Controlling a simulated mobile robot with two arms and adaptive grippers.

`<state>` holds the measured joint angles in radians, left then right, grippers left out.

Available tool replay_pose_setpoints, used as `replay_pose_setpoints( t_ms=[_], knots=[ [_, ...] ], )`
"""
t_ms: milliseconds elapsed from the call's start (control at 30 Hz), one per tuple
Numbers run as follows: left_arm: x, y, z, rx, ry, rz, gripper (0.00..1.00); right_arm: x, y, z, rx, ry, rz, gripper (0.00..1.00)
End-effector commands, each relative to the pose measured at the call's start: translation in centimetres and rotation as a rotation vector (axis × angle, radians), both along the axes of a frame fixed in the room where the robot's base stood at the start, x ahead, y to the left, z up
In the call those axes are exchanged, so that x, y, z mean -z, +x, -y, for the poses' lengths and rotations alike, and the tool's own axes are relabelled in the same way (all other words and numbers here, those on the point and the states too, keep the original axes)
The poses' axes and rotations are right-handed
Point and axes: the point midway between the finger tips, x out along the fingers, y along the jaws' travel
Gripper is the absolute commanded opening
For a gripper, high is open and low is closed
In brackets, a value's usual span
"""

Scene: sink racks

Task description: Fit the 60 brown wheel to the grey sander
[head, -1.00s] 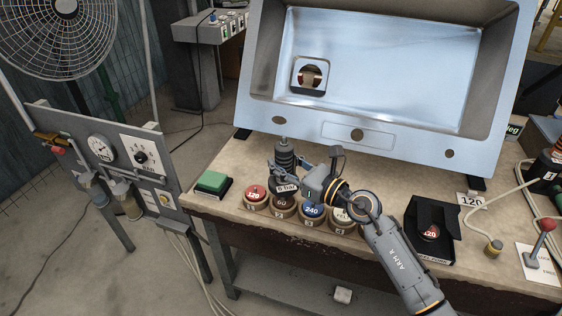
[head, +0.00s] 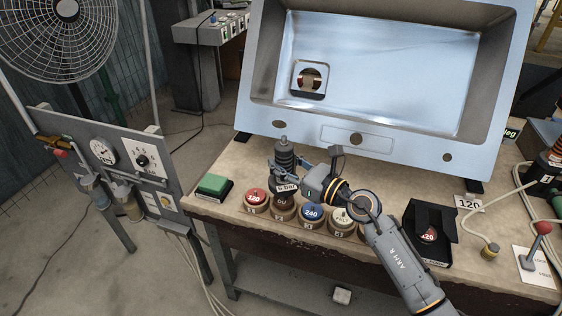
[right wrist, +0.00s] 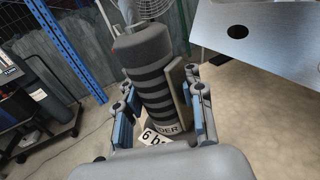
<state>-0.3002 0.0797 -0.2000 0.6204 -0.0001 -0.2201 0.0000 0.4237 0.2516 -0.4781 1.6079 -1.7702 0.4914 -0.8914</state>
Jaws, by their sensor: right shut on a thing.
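My right gripper (head: 284,178) is shut on the grey sander (head: 285,156). The sander is a ribbed dark-grey cylinder held roughly upright; its banded body fills the middle of the right wrist view (right wrist: 152,75), between the finger pads. A "6 bar" card shows at its lower end. The brown 60 wheel (head: 283,208) sits on its round stand in the row at the table's front, directly below the sander in the head view. The gripper and sander partly cover it. I cannot tell whether sander and wheel touch. My left gripper is not in view.
A red 120 wheel (head: 255,198), a blue 240 wheel (head: 312,214) and a pale wheel (head: 341,217) flank the brown one. A green block (head: 212,183) lies at left. A black box (head: 430,250) stands right; a steel sink (head: 370,80) rises behind.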

Motion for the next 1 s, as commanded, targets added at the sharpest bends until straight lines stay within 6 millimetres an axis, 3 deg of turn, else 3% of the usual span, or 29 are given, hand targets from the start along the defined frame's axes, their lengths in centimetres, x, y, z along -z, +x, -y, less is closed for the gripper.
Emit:
replay_pose_setpoints(
  t_ms=[33,1000],
  knots=[
    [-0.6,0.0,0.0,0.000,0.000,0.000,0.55,-0.9,0.0,0.0,0.001,0.003,0.005,0.00],
    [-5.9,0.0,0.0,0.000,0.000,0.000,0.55,-6.4,0.1,0.0,0.001,0.005,0.005,0.00]
  ],
)
